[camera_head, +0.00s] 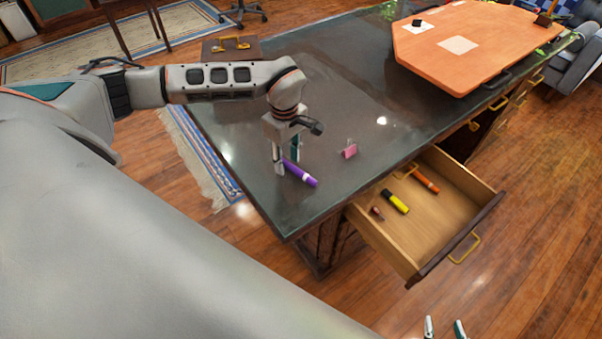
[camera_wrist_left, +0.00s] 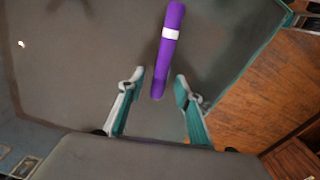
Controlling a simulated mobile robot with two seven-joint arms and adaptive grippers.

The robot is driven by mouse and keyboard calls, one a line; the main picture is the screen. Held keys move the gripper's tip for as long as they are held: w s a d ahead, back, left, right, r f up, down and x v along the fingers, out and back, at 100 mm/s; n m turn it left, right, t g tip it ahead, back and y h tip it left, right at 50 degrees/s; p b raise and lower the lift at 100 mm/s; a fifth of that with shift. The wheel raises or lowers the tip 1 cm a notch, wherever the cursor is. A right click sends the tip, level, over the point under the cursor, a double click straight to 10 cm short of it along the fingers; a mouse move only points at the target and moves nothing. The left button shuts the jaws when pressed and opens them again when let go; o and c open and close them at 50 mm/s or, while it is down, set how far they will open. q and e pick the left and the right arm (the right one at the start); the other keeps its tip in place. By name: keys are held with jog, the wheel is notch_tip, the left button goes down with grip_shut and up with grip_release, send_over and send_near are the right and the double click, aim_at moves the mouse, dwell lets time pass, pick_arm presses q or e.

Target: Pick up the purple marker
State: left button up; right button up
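The purple marker (camera_head: 300,174) with a white band lies on the dark desk top near its front corner. In the left wrist view the purple marker (camera_wrist_left: 172,40) runs from the top edge down to the gap between my fingers. My left gripper (camera_head: 286,168) is low over the desk at the marker's left end. In the left wrist view the left gripper (camera_wrist_left: 160,78) is open, one finger on each side of the marker's near end, with gaps visible on both sides. My right gripper (camera_head: 443,325) shows only its fingertips at the bottom edge, apart and empty.
An open drawer (camera_head: 382,243) holds a yellow marker (camera_head: 395,201), an orange marker (camera_head: 426,181) and a small dark red item (camera_head: 376,213). An orange board (camera_head: 470,65) lies at the back right.

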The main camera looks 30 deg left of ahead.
pick_arm(q)
jog(key=shift+f, duration=0.1)
grip_shut()
